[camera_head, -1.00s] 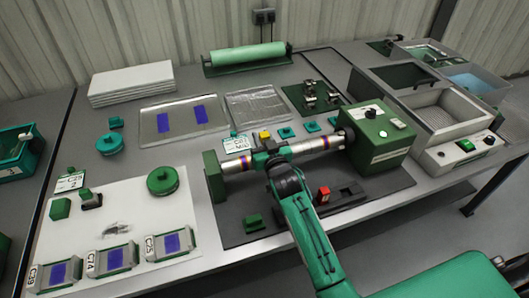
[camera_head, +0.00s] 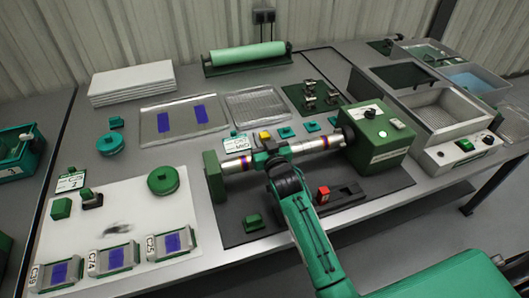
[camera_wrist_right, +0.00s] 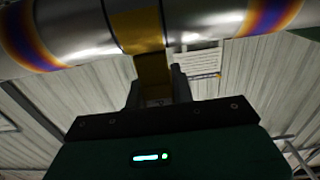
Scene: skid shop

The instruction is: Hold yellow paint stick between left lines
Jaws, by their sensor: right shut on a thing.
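A shiny metal tube (camera_head: 302,147) lies across the green machine on the table, with purple-and-orange bands on it. My right gripper (camera_wrist_right: 153,90) is shut on a yellow paint stick (camera_wrist_right: 153,72). The stick's far end meets the tube in the wrist view, at a yellow band (camera_wrist_right: 138,28) around the tube between two purple-orange bands. In the head view my right gripper (camera_head: 268,156) is at the tube's left half and hides the stick and that spot. My left gripper is not in view.
The green machine head (camera_head: 381,140) stands right of the tube, a green end support (camera_head: 213,176) left. A yellow block (camera_head: 265,136) and several green blocks lie behind the tube. A red block (camera_head: 323,194) sits in front. A white mat (camera_head: 125,205) with plates is at left.

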